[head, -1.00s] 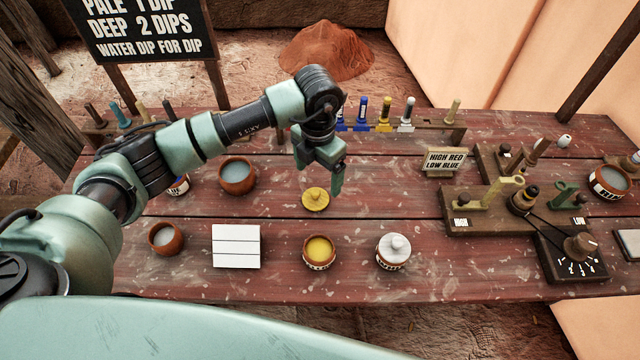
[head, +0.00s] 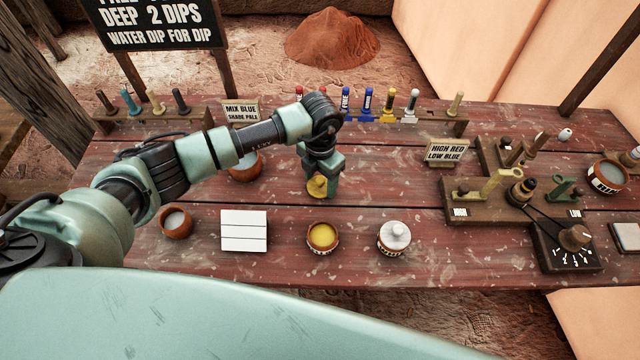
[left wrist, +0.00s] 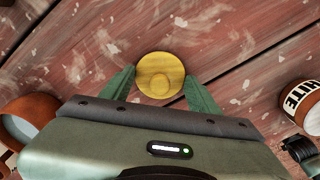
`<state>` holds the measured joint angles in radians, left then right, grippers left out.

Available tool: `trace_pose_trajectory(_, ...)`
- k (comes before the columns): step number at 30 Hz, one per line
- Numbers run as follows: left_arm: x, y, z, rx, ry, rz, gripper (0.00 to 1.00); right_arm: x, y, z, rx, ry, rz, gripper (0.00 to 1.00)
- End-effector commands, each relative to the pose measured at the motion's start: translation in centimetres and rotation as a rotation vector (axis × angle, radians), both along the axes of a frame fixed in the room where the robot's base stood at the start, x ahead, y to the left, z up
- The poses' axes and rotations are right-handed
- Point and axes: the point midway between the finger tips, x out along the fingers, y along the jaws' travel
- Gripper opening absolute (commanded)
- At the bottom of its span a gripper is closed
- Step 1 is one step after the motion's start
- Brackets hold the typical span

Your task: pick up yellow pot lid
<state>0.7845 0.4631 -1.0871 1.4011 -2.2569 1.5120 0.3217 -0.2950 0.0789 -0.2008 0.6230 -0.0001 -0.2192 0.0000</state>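The yellow pot lid (head: 316,187) lies on the table, partly hidden behind my left gripper (head: 325,188) in the head view. In the left wrist view the round lid (left wrist: 160,75) with its middle knob sits between the two green fingers of the left gripper (left wrist: 160,88). The fingers are open, one on each side, with a small gap to the lid. An open pot of yellow glaze (head: 322,238) stands in front of the lid. My right gripper is in neither view.
A white lidded pot (head: 394,237), a white lined card (head: 244,231) and a small clay bowl (head: 176,222) stand along the front. A larger bowl (head: 244,168) is left of the gripper. A rack with coloured brushes (head: 389,105) is behind. Dial boards (head: 480,213) fill the right.

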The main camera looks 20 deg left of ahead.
Motion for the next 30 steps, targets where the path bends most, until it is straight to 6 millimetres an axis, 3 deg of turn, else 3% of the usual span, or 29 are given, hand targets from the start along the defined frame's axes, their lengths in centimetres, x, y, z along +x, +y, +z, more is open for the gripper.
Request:
trace_pose_trajectory(1, 0.0, 0.0, 0.0, 0.000, 0.000, 0.000, 0.25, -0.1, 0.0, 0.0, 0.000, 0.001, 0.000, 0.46)
trace_pose_trajectory(3, 0.0, 0.0, 0.0, 0.000, 0.000, 0.000, 0.16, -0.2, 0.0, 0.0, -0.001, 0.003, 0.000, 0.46)
trace_pose_trajectory(11, 0.1, 0.0, 0.3, 0.000, -0.001, 0.000, 0.15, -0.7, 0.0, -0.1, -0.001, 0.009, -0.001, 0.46)
trace_pose_trajectory(17, 0.1, 0.0, 2.0, 0.000, -0.003, -0.001, 0.15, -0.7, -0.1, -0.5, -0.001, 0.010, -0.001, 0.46)
trace_pose_trajectory(23, 0.2, 0.0, 6.5, 0.000, -0.008, -0.001, 0.15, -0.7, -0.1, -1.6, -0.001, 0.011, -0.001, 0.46)
trace_pose_trajectory(30, 0.2, 0.0, 13.5, 0.000, -0.008, -0.001, 0.15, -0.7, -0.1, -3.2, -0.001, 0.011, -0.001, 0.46)
